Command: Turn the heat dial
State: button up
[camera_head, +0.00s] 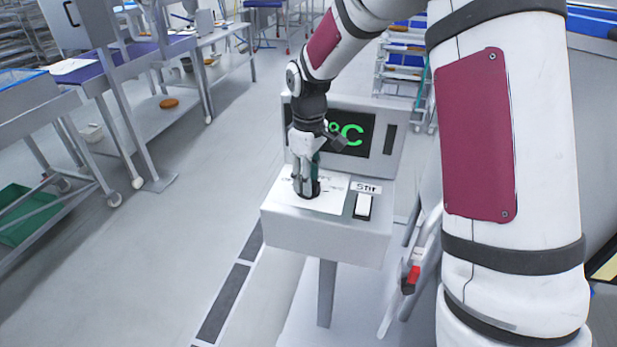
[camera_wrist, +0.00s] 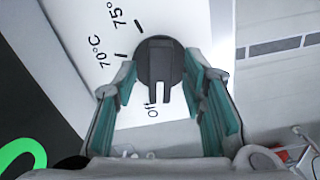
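The heat dial (camera_wrist: 160,62) is a round dark knob with a raised grip bar, on a white marked plate (camera_wrist: 75,25) on the control stand. In the wrist view the plate shows "75°", "70°C" and "off" around the dial; the bar's lower end is near the "off" mark. My gripper (camera_wrist: 163,85) has its two teal-padded fingers on either side of the dial, with gaps showing between pads and bar. In the head view my gripper (camera_head: 306,190) points down over the plate and hides most of the dial. A screen (camera_head: 350,134) shows a green "°C", partly hidden.
A white switch (camera_head: 363,205) labelled "STIR" sits right of the plate. A red-handled part (camera_head: 412,277) is beside the stand. Long work tables (camera_head: 130,70) stand at the left. The floor between them and the stand is clear.

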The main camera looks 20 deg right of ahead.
notch_tip(320, 180, up, 12)
dwell(0.4)
dwell(0.3)
jog(key=s+r+m+t, duration=0.35)
jog(key=s+r, duration=0.45)
jog(key=s, duration=0.6)
jog(key=s+m+t, duration=0.2)
jog(key=s+m, duration=0.3)
jog(key=s, duration=0.8)
jog(key=shift+s+f, duration=0.3)
jog(key=shift+f, duration=0.1)
